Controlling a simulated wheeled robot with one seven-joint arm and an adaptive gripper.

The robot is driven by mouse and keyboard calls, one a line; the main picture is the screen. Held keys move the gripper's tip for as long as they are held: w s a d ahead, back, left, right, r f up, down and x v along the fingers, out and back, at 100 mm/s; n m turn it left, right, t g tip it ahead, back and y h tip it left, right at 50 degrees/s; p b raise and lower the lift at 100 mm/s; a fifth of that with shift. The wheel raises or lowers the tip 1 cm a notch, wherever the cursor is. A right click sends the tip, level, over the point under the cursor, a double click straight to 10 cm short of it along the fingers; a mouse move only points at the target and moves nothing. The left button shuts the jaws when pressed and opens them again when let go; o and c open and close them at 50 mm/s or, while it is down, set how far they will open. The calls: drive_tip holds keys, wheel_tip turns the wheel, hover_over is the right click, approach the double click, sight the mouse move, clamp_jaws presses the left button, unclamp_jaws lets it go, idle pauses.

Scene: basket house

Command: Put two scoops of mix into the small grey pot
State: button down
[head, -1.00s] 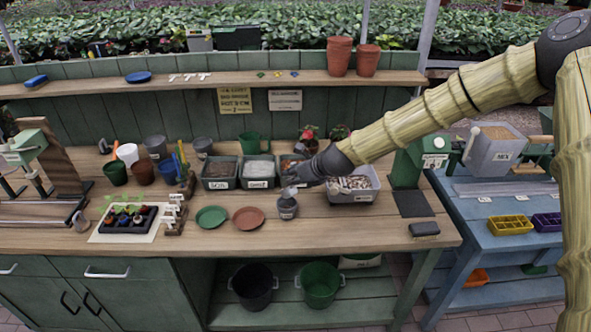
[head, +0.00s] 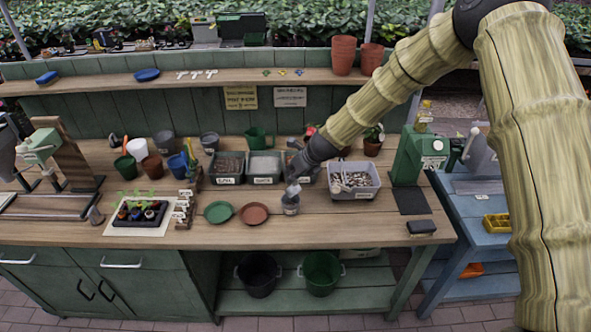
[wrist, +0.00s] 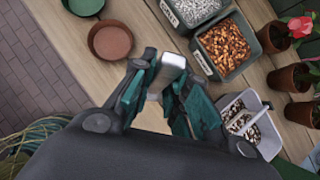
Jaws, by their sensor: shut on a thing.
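The pot's inside is hidden. A grey bin (head: 487,158) on the blue table at right is mostly hidden by my arm; its contents are not visible now.
Bins of soil (head: 227,167), white grit (head: 264,167) and brown chips (wrist: 225,45) stand behind the pot. A grey tub of shards (head: 354,182) is to its right. Green (head: 218,212) and terracotta (head: 254,214) saucers lie left.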

drive_tip(key=shift+w+a, duration=0.15)
drive_tip(key=shift+w, duration=0.05)
drive_tip(key=shift+w+a+r+g+h, duration=0.1)
drive_tip(key=shift+w+a+g+h, duration=0.15)
drive_tip(key=shift+g, duration=0.25)
drive_tip(key=shift+w+a+r+g+h, duration=0.1)
drive_tip(key=shift+w+g+h, duration=0.1)
drive_tip(key=shift+g+h, duration=0.15)
idle(1.0)
